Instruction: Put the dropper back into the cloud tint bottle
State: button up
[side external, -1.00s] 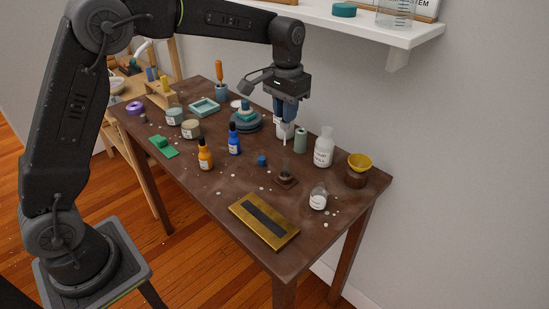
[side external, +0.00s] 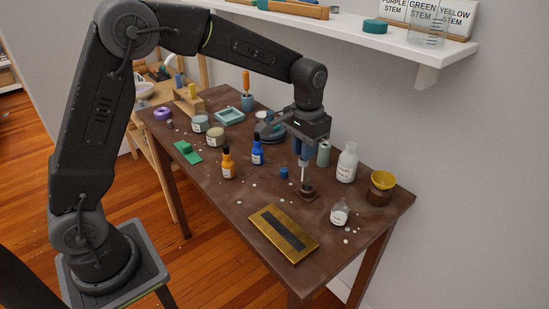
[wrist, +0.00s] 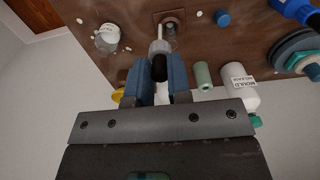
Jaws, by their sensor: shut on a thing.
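My gripper (side external: 304,158) is shut on the dropper (side external: 303,174), which has a black bulb and white collar in the wrist view (wrist: 159,60). The dropper points down, its tip at or just above a small round dark piece on a square brown base (side external: 308,192); I cannot tell if they touch. That base also shows in the wrist view (wrist: 180,18). A small uncapped clear bottle with white contents (side external: 339,214), apparently the cloud tint bottle, stands upright to the right of the base. It shows at the upper left of the wrist view (wrist: 107,38), apart from my gripper.
A white bottle (side external: 346,163), a green cylinder (side external: 323,154) and a yellow bowl on a brown block (side external: 383,180) stand behind. A blue cap (side external: 284,173) lies left. Orange (side external: 228,164) and blue (side external: 257,153) bottles stand farther left. A brass plate (side external: 283,232) lies in front.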

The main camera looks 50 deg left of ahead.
jog(key=w+d+r, duration=0.3)
jog(key=d+r, duration=0.1)
jog(key=d, duration=0.6)
jog(key=shift+d+r, duration=0.35)
jog(key=shift+d, duration=0.05)
jog(key=shift+f, duration=1.9)
jog(key=shift+f, duration=0.1)
jog(key=shift+f, duration=0.8)
jog(key=shift+f, duration=1.45)
